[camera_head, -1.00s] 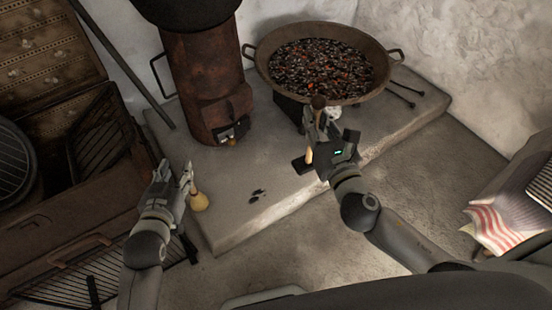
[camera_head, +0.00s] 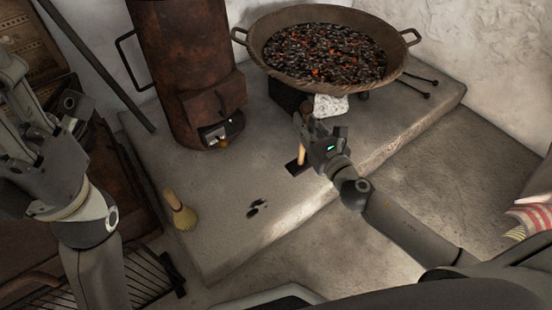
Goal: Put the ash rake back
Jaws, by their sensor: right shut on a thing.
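The ash rake (camera_head: 300,155) has a light wooden handle and a flat black head. My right gripper (camera_head: 307,128) is shut on its handle, over the hearth slab. The rake is roughly upright with its head low, at or just above the slab; I cannot tell if it touches. My fingers hide part of the handle. My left gripper (camera_head: 42,92) is at the upper left, close to the camera, with its fingers apart and nothing seen between them.
Dark ash bits (camera_head: 257,207) lie mid-slab. A rusty stove (camera_head: 190,75) and a wide pan of embers (camera_head: 325,55) stand behind. Tongs (camera_head: 420,88) lie right of the pan. A striped cloth (camera_head: 530,217) is at the right edge.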

